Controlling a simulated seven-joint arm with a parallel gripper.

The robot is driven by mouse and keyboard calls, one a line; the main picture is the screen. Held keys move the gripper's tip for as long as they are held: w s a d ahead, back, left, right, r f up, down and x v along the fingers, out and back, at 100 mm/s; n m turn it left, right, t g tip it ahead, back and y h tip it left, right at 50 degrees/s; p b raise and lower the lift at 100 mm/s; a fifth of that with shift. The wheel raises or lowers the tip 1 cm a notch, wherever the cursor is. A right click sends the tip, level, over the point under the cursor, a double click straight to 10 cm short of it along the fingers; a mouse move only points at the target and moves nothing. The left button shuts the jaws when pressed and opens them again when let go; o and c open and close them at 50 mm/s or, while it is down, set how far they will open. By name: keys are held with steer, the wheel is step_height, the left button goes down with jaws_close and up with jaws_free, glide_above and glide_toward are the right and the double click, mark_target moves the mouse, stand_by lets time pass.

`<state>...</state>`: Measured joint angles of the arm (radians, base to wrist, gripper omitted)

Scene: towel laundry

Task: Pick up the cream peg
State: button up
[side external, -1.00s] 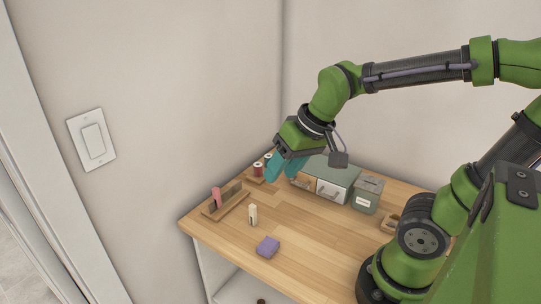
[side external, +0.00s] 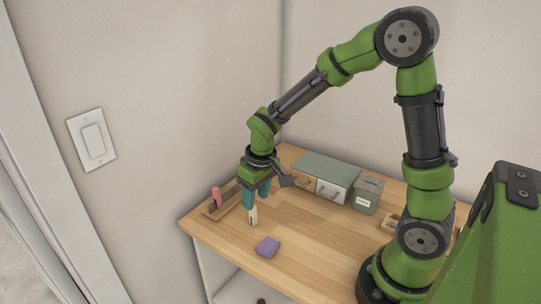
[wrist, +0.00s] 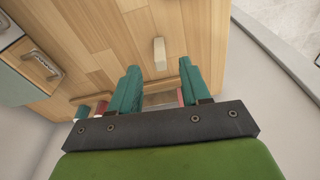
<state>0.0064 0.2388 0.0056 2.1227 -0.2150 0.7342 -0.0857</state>
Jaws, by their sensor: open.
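The cream peg (side external: 253,216) stands upright on the wooden tabletop, to the right of a wooden rack (side external: 217,212). My gripper (side external: 257,199) points down just above it in the side view, open and empty, and partly covers the peg's top. In the wrist view the cream peg (wrist: 160,53) shows a little beyond the fingertips, lined up with the gap between the two teal fingers (wrist: 159,68). No contact between fingers and peg can be made out.
A pink peg (side external: 216,196) stands in the rack. A purple block (side external: 268,247) lies in front of the cream peg. A drawer box (side external: 331,191) and a grey-green tin (side external: 367,196) stand at the back right. The tabletop (side external: 310,235) right of the peg is clear.

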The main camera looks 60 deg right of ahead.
mark_target(252, 215)
steer(key=f, duration=0.2)
steer(key=w+f, duration=0.1)
steer(key=f, duration=0.4)
steer(key=shift+w+d+f, duration=0.1)
steer(key=shift+w, duration=0.3)
steer(key=shift+c, duration=0.2)
jaws_close()
